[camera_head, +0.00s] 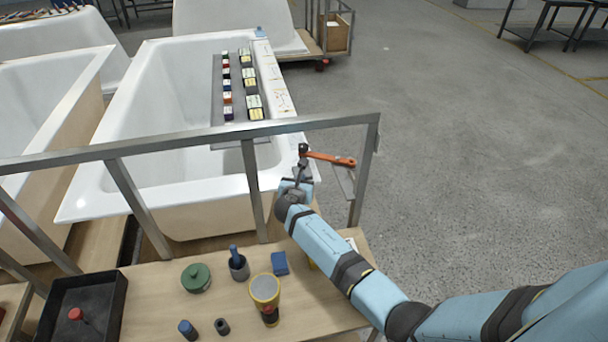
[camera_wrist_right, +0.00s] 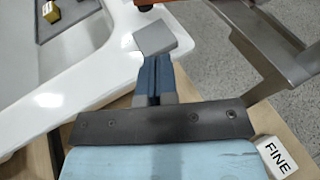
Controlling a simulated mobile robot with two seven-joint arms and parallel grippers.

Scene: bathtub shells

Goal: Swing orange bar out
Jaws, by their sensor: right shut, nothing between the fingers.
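The orange bar (camera_head: 332,159) is by the right end of the metal rail, pointing right over the open floor in the head view. A dark fitting (camera_head: 303,150) is at its left end. A bit of the bar (camera_wrist_right: 150,3) shows at the top edge of the right wrist view. My right gripper (camera_head: 301,173) is shut and empty, just below the bar's left end in the head view. In the wrist view its fingers (camera_wrist_right: 153,77) are together, with a grey square piece in front of their tips. I cannot tell whether they touch the bar. My left gripper is out of view.
A metal rail (camera_head: 210,134) crosses in front of a white bathtub (camera_head: 150,105). The wooden shelf (camera_head: 150,290) below holds a green-lidded pot (camera_head: 196,278), a yellow-rimmed cup (camera_head: 265,290) and a black tray (camera_head: 105,312).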

